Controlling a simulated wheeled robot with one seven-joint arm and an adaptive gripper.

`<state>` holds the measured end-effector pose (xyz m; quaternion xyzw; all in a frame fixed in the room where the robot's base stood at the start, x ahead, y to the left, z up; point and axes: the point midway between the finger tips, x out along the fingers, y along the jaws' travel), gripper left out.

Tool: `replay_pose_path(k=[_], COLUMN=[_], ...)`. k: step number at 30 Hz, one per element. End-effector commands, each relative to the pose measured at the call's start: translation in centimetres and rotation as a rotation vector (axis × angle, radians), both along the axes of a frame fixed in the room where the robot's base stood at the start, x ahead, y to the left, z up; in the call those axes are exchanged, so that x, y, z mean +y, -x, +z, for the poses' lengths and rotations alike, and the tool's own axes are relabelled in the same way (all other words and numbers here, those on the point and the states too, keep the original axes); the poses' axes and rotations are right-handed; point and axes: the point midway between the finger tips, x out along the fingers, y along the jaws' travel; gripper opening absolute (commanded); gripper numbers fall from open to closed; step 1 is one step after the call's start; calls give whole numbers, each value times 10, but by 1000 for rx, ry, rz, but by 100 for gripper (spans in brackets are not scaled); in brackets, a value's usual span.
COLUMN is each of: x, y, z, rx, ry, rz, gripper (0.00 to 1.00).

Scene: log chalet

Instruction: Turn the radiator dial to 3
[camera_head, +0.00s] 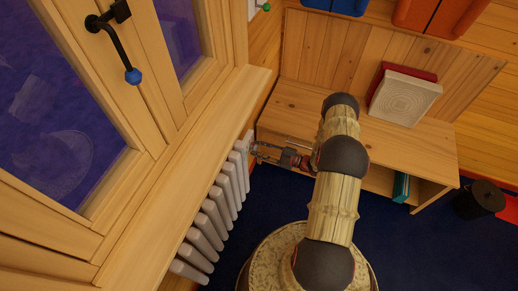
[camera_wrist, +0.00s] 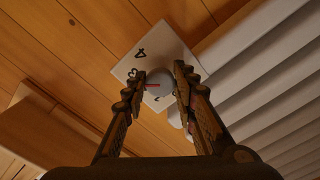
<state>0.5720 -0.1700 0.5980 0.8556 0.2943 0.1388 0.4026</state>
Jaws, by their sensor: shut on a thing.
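The radiator dial (camera_wrist: 160,84) is a round pale knob on a white square plate (camera_wrist: 165,45) in the wrist view. A red pointer line on it points left in the picture. A 4 shows on the plate's upper left; the mark below it, perhaps a 3, is partly covered by the left finger, and another mark lower down is hard to read. My gripper (camera_wrist: 161,80) has its fingers on both sides of the knob and is shut on it. In the head view my gripper (camera_head: 256,149) is at the far end of the white radiator (camera_head: 212,222); the dial cannot be made out there.
A wooden windowsill (camera_head: 165,190) overhangs the radiator. A wooden desk (camera_head: 290,112) with a white and red box (camera_head: 405,97) stands behind my arm. A black bin (camera_head: 480,200) is at the right. Radiator fins (camera_wrist: 265,80) lie right of the dial in the wrist view.

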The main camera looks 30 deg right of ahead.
Motion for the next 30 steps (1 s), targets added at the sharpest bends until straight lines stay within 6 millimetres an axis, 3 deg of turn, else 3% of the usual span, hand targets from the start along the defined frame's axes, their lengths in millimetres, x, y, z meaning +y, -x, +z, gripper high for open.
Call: replay_pose_path(k=[23,24,30], x=[-1,-1,0], y=[0,0,0], z=[-2,-2,-1], rx=[61,60,59], ry=[-73,-72,-73], rz=[-4,-4,-2], gripper=[2,30,41])
